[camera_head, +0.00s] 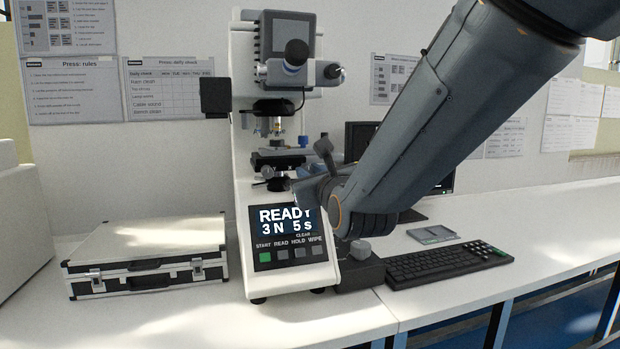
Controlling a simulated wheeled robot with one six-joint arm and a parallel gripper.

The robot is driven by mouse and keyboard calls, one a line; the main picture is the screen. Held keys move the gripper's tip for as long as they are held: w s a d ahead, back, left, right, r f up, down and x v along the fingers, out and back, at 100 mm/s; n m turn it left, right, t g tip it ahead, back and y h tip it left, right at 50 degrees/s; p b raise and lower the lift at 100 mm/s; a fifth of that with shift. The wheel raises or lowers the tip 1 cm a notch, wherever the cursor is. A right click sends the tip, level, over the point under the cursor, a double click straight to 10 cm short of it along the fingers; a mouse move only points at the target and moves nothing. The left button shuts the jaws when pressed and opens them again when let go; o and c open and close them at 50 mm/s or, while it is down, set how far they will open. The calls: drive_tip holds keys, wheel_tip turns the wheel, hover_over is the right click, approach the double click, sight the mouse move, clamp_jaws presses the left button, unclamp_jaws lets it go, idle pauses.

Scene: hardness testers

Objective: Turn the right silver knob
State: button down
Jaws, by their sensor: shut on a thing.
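The hardness tester (240,150) stands upright on the white bench, its screen (285,222) reading "READY 3 N 5 s". My arm reaches down from the upper right to the tester's right side. My gripper (303,190) is at that side, just below the stage (280,160) and beside the screen's upper right corner. It is shut on the right silver knob, which my gripper and wrist hide. The fingertips are small and partly covered, so the exact contact does not show.
A grey knob (360,247) on a black box (358,272) stands under my wrist. A keyboard (448,264) and a small grey device (433,235) lie to the right, before a monitor (362,140). A silver case (148,257) lies left. The front bench is clear.

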idle(0.5)
drive_tip(key=c, duration=1.6)
unclamp_jaws()
drive_tip(key=shift+s, duration=0.1)
drive_tip(key=shift+b+v, duration=0.35)
drive_tip(key=shift+v, duration=3.45)
drive_tip(key=s+d+f+n+g+h+p, duration=0.2)
drive_tip(key=d+f+n+g, duration=0.2)
drive_tip(key=f+n, duration=0.35)
drive_tip(key=s+d+f+n+g+h+p, duration=0.1)
drive_tip(key=s+d+f+n+g+p, duration=0.25)
drive_tip(key=f+n, duration=0.4)
drive_tip(key=s+d+f+n+g+p, duration=0.1)
drive_tip(key=s+d+f+n+g, duration=0.1)
drive_tip(key=s+n, duration=0.3)
drive_tip(key=s+d+f+n+g+h+p, duration=0.1)
drive_tip(key=s+d+f+n+g, duration=0.2)
drive_tip(key=s+d+n+g, duration=0.1)
drive_tip(key=s+d+f+n+g+h+p, duration=0.1)
drive_tip(key=s+d+f+n+g, duration=0.1)
drive_tip(key=s+n, duration=0.4)
drive_tip(key=shift+s+d+f+g, duration=0.2)
drive_tip(key=shift+s+d+g, duration=0.1)
drive_tip(key=shift+s+g, duration=0.25)
drive_tip(key=shift+s+d+f+g, duration=0.15)
drive_tip(key=shift+s+d+g, duration=0.2)
drive_tip(key=shift+s, duration=0.35)
